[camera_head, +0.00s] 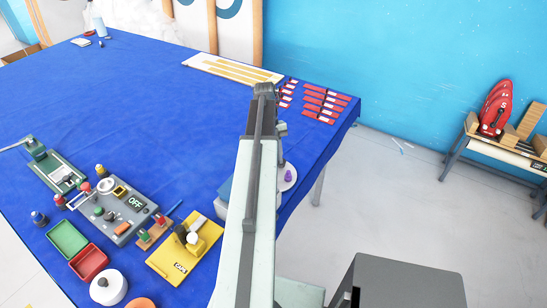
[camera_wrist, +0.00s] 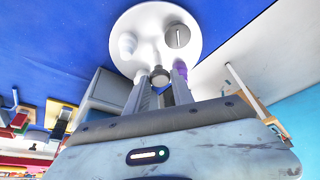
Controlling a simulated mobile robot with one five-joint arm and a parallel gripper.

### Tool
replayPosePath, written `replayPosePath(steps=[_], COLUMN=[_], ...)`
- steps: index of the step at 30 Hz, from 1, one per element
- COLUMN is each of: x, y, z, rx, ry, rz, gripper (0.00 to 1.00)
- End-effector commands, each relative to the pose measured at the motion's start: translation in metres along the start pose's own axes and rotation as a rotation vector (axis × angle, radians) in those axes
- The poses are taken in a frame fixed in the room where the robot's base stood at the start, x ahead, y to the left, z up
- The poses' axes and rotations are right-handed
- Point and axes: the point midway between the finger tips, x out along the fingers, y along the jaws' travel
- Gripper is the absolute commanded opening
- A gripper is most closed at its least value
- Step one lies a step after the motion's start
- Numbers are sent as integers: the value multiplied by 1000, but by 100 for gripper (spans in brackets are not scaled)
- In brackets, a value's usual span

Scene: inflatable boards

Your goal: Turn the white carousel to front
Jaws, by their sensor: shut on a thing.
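The white carousel (camera_wrist: 150,28) is a round white disc in the wrist view. In the head view only its right part (camera_head: 288,184) shows beside my arm. It carries a white rounded piece (camera_wrist: 128,43), a grey slotted disc (camera_wrist: 177,36) and a purple piece (camera_wrist: 180,68). The exact contact is partly hidden. My arm hides the gripper in the head view.
The blue table (camera_head: 150,100) bears a yellow board (camera_head: 185,250), a grey panel (camera_head: 120,215), green (camera_head: 68,240) and red (camera_head: 89,262) trays, and several red pieces (camera_head: 325,103) at the far right. The table's middle is clear. A bench (camera_head: 510,150) stands at right.

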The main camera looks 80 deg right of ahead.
Motion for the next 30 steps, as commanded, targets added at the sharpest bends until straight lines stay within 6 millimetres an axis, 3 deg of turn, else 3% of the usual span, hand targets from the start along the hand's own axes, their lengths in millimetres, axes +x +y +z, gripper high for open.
replayPosePath(steps=[29, 30], x=[0, 0], y=[0, 0], z=[0, 0], rx=[112, 112], ry=[1, 1], rz=[44, 44], gripper=[0, 31])
